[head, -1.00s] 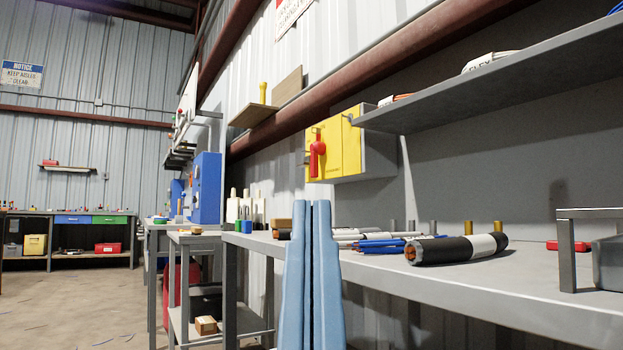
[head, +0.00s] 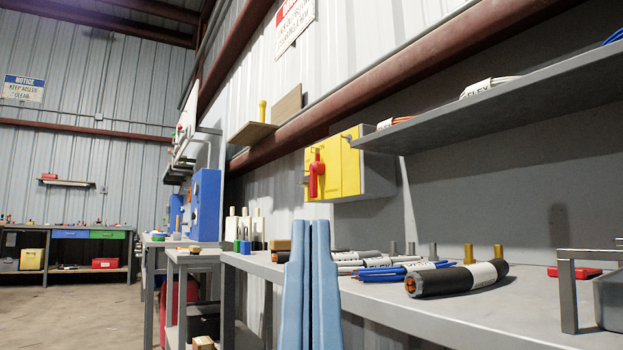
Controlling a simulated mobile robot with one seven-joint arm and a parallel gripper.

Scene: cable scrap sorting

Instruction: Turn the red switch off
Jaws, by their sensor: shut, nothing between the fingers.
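The red switch (head: 316,176) is a red handle on the front of a yellow-faced box (head: 345,170) mounted on the wall above the workbench. Its handle stands about upright. My gripper (head: 311,224) shows as two light blue fingers pointing up at the bottom middle of the head view. The fingers are shut together with nothing held. In the picture their tips lie below the switch, apart from it.
The grey bench (head: 450,303) holds a thick black cable (head: 455,280), blue cables (head: 395,271) and a metal frame (head: 568,290) at right. A grey shelf (head: 500,105) overhangs it, ending near the box. A small wooden shelf (head: 252,133) is left of the box.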

